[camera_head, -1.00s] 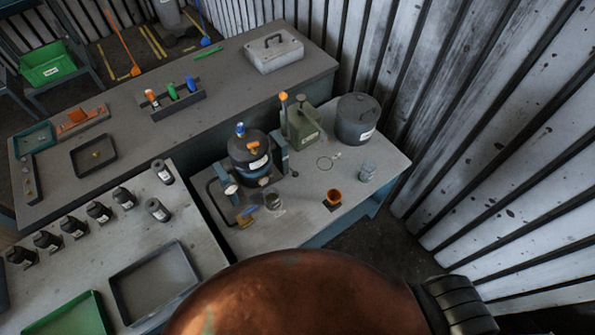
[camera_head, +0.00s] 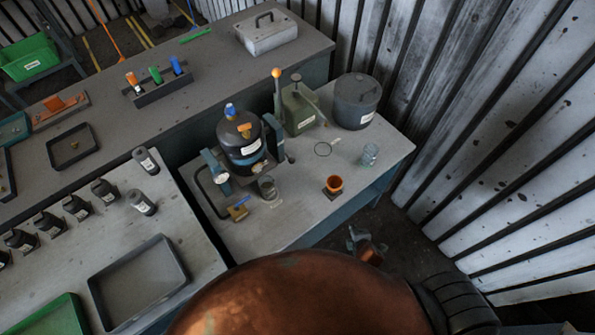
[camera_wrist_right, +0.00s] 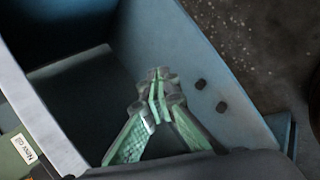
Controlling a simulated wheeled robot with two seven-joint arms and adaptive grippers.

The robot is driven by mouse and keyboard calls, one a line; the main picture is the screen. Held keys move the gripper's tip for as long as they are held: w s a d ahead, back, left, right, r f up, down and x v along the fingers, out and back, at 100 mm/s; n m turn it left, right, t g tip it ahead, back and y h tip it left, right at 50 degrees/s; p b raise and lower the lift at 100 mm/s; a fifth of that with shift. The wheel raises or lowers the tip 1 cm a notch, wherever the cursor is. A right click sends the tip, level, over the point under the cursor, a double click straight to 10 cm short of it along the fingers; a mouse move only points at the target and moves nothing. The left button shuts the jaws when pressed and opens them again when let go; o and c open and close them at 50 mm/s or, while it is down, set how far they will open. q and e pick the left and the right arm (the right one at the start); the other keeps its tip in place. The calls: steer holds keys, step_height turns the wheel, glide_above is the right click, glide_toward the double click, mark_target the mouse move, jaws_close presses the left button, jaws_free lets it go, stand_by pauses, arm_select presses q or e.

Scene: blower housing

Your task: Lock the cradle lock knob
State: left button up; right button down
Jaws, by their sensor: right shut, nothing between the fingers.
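A dark round vessel (camera_head: 240,148) with a blue band stands in a cradle on the small grey table. The cradle has a blue-grey post (camera_head: 216,172) on its left and another (camera_head: 274,136) on its right. A small dark round knob (camera_head: 290,158) shows beside the right post; I cannot tell if it is the lock knob or whether it is locked. My right gripper (camera_head: 356,238) is low beyond the table's front right edge, apart from the cradle. In the right wrist view its green-padded fingers (camera_wrist_right: 158,92) are shut and empty. My left gripper is not in view.
An orange cup (camera_head: 334,186), a glass jar (camera_head: 370,154), a green can (camera_head: 299,108) and a dark lidded pot (camera_head: 356,101) stand on the table (camera_head: 300,212). A blue panel with two bolts (camera_wrist_right: 235,75) is close to the fingers in the wrist view.

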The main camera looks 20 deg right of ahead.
mark_target(289, 158)
steer(key=w+a+r+n+t+h+b, duration=0.1)
steer(key=w+r+n+t+b, duration=0.15)
steer(key=r, duration=0.65)
steer(key=w+a+r+n+t+b, duration=0.1)
steer(key=w+r+n, duration=0.15)
steer(key=r, duration=0.75)
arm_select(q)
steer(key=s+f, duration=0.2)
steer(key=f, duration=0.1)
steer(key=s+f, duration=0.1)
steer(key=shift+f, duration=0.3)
arm_select(e)
steer(key=w+a+r+n+t+y, duration=0.1)
steer(key=a+r+n+t+y, duration=0.1)
steer(key=a+n, duration=0.4)
steer(key=w+a+r+n+t+y, duration=0.1)
steer(key=a+r+n, duration=0.4)
steer(key=n, duration=0.6)
steer(key=shift+a+t+y, duration=0.65)
steer(key=shift+a+y, duration=0.5)
steer(key=shift+y, duration=0.05)
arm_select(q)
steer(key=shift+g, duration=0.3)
arm_select(e)
steer(key=shift+w, duration=0.15)
